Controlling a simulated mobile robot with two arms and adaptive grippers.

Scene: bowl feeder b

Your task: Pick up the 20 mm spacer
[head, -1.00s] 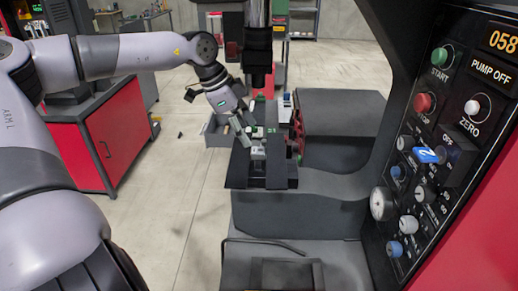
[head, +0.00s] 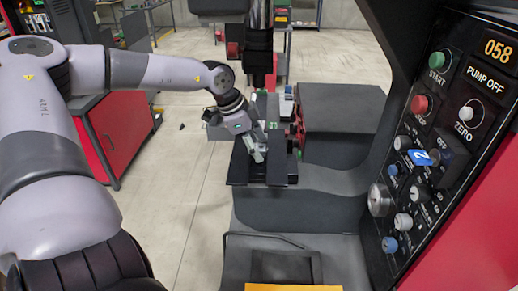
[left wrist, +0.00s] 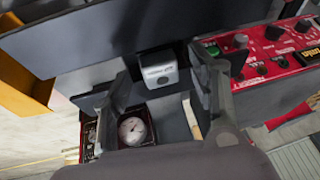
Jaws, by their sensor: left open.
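A small silver-grey block (left wrist: 158,75) with dark marking on its face shows in the left wrist view and may be the 20 mm spacer; the marking is too small to read. It sits against a dark flat surface, ahead of and between the fingers of my left gripper (left wrist: 160,88). The fingers are spread apart and nothing is clearly held. In the head view my left gripper (head: 258,152) reaches down onto the dark machine table (head: 240,172). Its fingers hide most of what lies under it there. My right gripper is not seen.
A round dial gauge (left wrist: 132,130) and a pale strip (left wrist: 191,119) lie near the fingers. The control panel (head: 435,150) stands at the right in the head view. A dark vertical column (head: 259,50) hangs close behind my gripper. A red cabinet (head: 112,140) stands left.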

